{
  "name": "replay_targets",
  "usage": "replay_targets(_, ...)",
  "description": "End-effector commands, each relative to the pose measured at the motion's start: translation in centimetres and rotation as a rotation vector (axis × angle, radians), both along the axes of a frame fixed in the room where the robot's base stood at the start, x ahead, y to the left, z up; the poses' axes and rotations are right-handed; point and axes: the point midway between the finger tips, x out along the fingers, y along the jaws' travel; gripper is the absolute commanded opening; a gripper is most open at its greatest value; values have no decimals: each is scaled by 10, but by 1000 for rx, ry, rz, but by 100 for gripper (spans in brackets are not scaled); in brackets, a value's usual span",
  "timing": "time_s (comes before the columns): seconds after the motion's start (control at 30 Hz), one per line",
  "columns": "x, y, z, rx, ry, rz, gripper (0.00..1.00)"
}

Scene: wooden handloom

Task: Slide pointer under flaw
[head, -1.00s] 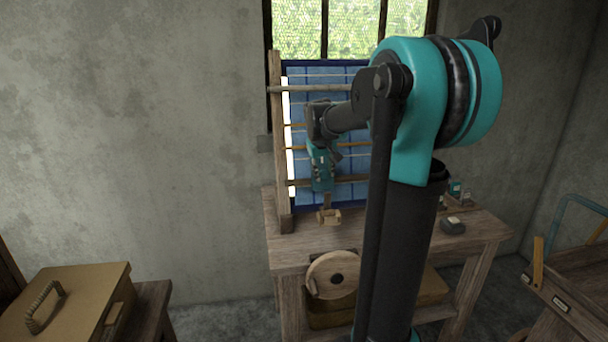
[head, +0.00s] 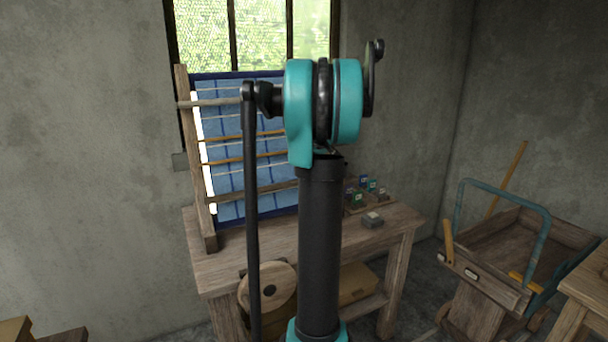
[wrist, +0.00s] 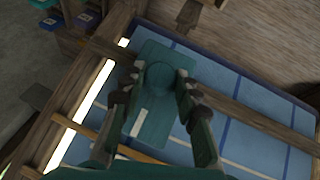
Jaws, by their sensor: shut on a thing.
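My gripper (wrist: 159,75) is shut on a round knob that rises from a flat teal plate (wrist: 150,55), a finger at each side. The plate lies over the blue cloth and has a short pale stripe (wrist: 138,122). I take the plate to be the pointer, but cannot be sure. The blue checked cloth (head: 238,110) hangs on the upright loom frame (head: 193,150). It also shows in the wrist view (wrist: 230,115). I cannot make out a flaw. In the head view my arm hides the gripper, the plate and the cloth's right part.
Wooden bars (head: 240,195) cross in front of the cloth. The loom stands on a wooden bench (head: 265,240) with several small blocks (head: 365,188) and a grey block (head: 373,219) at the right. A wooden wheel (head: 267,287) sits below. A cart (head: 500,250) stands further right.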

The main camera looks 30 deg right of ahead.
Motion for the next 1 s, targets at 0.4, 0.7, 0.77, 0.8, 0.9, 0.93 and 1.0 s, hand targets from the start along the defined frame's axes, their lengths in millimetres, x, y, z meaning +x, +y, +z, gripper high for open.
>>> replay_targets(0.4, 0, -7, 0, 0, -1, 0, 0)
replay_targets(0.7, 0, -7, 0, 0, -1, 0, 52)
replay_targets(0.77, 0, -7, 0, 0, -1, 0, 52)
replay_targets(0.8, 0, -7, 0, 0, -1, 0, 52)
replay_targets(0.9, 0, -7, 0, 0, -1, 0, 52)
replay_targets(0.93, 0, -7, 0, 0, -1, 0, 52)
replay_targets(1.0, -1, -6, 3, 0, -1, 0, 52)
